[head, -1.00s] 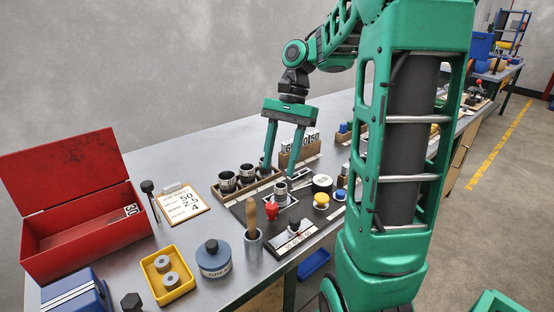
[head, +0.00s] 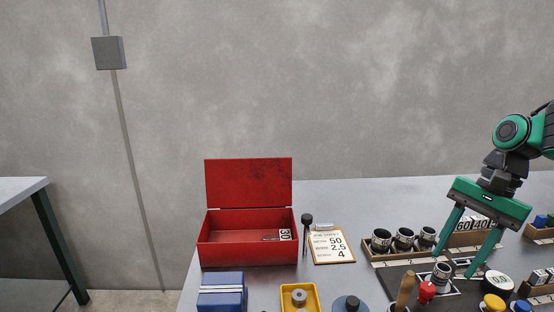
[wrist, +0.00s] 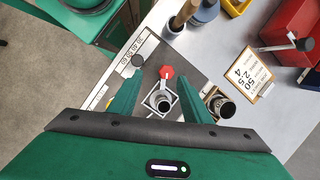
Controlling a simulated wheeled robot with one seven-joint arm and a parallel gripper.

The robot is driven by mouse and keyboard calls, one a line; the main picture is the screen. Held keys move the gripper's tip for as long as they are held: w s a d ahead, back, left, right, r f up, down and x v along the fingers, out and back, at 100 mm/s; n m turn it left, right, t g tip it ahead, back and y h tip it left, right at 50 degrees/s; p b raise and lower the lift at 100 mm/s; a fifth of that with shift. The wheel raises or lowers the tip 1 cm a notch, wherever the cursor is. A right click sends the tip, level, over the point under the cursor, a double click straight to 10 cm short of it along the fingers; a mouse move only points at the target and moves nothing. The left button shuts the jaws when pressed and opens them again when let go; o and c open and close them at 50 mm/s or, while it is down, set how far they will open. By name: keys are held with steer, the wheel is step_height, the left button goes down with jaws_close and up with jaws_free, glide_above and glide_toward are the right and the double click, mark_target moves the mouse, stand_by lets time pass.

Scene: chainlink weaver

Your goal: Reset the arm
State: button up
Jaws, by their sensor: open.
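My green gripper (head: 453,257) is open at the right of the head view, above the work table (head: 345,190). Its two fingers point down on either side of a dark-and-silver cylinder (head: 441,272) that stands in a small square holder. In the wrist view the same cylinder (wrist: 161,101) shows between the fingers, and nothing is seen gripped. I cannot tell whether a finger touches it. A red knob (head: 426,291) stands just beside the holder.
An open red toolbox (head: 247,252), a clipboard (head: 332,245), a blue box (head: 222,297) and a yellow tray (head: 300,287) are further left. Another table (head: 20,190) stands far left.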

steer(key=s+d+f+n+h, duration=0.1)
steer(key=s+f+n, duration=0.1)
steer(key=s, duration=0.5)
steer(key=s+d+f+n+h, duration=0.1)
steer(key=s+f+n+h, duration=0.1)
steer(key=s, duration=0.6)
steer(key=shift+d+f+n+t, duration=0.4)
steer(key=shift+f+n, duration=0.1)
steer(key=shift+f, duration=0.4)
steer(key=shift+w, duration=0.15)
steer(key=shift+w+f, duration=0.25)
steer(key=shift+w, duration=0.25)
steer(key=c, duration=0.3)
steer(key=shift+a, duration=0.1)
